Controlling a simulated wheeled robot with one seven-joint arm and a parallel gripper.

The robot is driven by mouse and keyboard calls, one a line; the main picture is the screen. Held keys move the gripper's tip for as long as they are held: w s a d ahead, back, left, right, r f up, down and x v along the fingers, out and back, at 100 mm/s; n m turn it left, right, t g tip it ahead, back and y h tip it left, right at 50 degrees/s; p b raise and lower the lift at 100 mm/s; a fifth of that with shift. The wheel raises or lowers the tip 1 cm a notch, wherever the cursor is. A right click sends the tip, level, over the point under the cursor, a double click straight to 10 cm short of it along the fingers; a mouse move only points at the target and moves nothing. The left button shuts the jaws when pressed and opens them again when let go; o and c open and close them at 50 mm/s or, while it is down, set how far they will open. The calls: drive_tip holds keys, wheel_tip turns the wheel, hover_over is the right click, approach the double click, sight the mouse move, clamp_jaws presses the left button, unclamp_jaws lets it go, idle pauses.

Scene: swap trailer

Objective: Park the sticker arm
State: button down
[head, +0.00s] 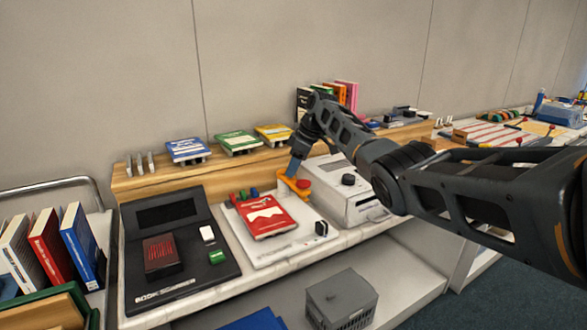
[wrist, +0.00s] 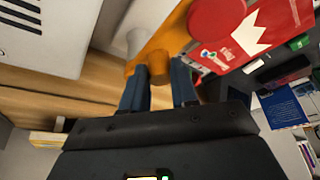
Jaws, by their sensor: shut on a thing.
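The sticker arm (head: 290,187) is an orange bar with a red disc (head: 304,184) on it, at the back of a white station (head: 283,250). It also shows in the wrist view (wrist: 178,38), with an orange knob (wrist: 158,66) standing on it. My gripper (head: 291,169) comes down on the orange bar from behind. In the wrist view its two blue-grey fingers (wrist: 158,78) are shut on the knob. A red book (head: 268,216) with a white crown lies on the station, in front and to the left of the bar; its crown side also shows in the wrist view (wrist: 270,35).
A black book scanner (head: 180,285) stands at the left, and a white machine (head: 337,178) with a black knob stands right of the station. A wooden ledge (head: 150,184) behind bears blue, green and yellow books on stands. My arm spans the right side.

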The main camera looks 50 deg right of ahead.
drive_tip(key=c, duration=0.9)
unclamp_jaws()
drive_tip(key=v, duration=0.7)
drive_tip(key=shift+s+r, duration=0.15)
drive_tip(key=shift+r, duration=0.2)
